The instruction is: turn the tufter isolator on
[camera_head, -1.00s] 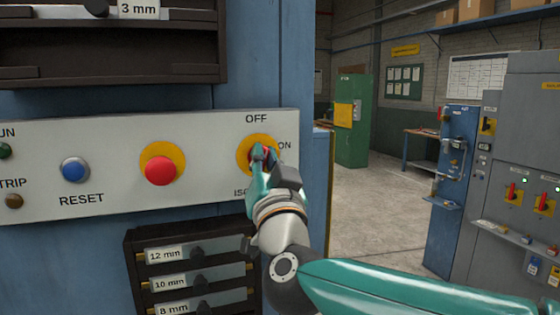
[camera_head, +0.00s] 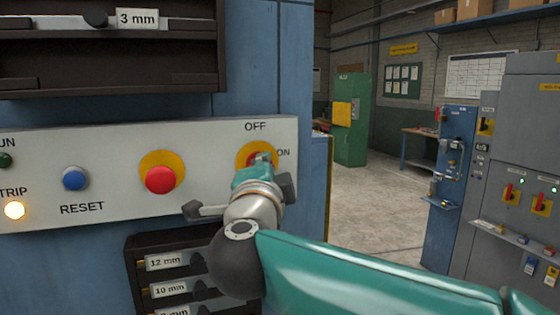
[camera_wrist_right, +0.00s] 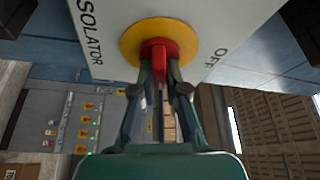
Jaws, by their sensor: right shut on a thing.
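The tufter isolator (camera_head: 243,152) is a yellow disc with a red handle on the pale panel, with OFF above it and ON to its right. My right gripper (camera_head: 258,165) is at the handle and covers much of it. In the right wrist view the gripper's fingers (camera_wrist_right: 158,78) are shut on the red handle (camera_wrist_right: 157,50), one on each side. There the handle lies across the OFF–ISOLATOR line and appears to point to the ON side. The ON label is hidden in that view. My left gripper is not in view.
On the same panel are a red button on yellow (camera_head: 160,180), a blue RESET button (camera_head: 75,178) and a lit TRIP lamp (camera_head: 14,210). A gauge rack (camera_head: 133,252) stands below. Open floor (camera_head: 370,195) and a grey cabinet (camera_head: 525,140) are on the right.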

